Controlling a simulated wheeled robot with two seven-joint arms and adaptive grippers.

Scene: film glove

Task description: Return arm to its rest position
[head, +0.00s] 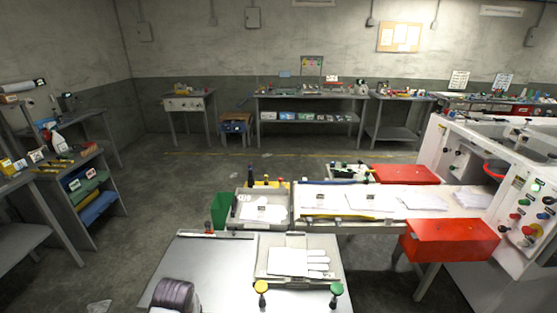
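Neither of my grippers shows in the head view. In front of me stands a metal work table (215,258). On its right half is a shallow tray (297,241) holding a white glove (316,264), which lies flat with its fingers pointing right. A flat pale piece covers or adjoins the glove's left part; I cannot tell which. A yellow knob (261,287) and a green knob (336,289) stand at the tray's front corners. A dark, glossy rounded thing (175,295) shows at the bottom left of the table; I cannot tell what it is.
Behind the table are a grey bin (244,222) with white contents, a green bin (219,211) and a conveyor-like bench with white sheets (348,200). A white machine (533,217) and red boxes (447,243) stand right. Shelving (88,196) stands left. The floor between is mostly open.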

